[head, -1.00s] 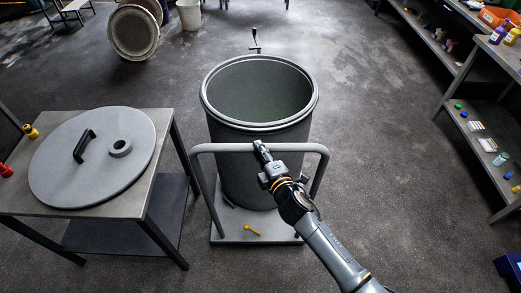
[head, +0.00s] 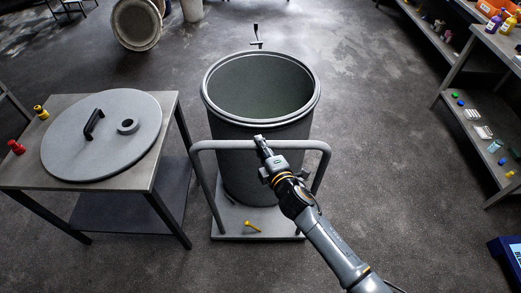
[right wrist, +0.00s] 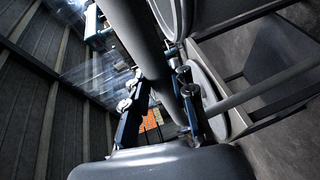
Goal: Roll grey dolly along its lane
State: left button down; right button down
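The grey dolly (head: 229,222) has a flat base and a bent-tube push handle (head: 221,146), and it carries a large open dark grey drum (head: 228,127). My right gripper (head: 261,142) is at the middle of the handle's crossbar. In the right wrist view the grey tube (right wrist: 144,40) passes between the two fingers (right wrist: 160,100), which are closed around it. A small yellow piece (head: 253,227) lies on the front of the dolly base. My left gripper is not in view.
A table (head: 150,168) with a round grey lid (head: 70,148) stands close to the dolly's left. A shelf unit (head: 455,92) is at the right, with a blue box (head: 507,256) at the lower right edge. The floor (head: 375,150) right of the dolly is clear.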

jog(key=c, duration=1.1)
grip_release()
jog(key=shift+w+d+f, duration=0.1)
jog(key=shift+w+f, duration=0.05)
jog(key=shift+f, duration=0.1)
jog(key=v, duration=1.2)
jog(key=shift+r, duration=0.2)
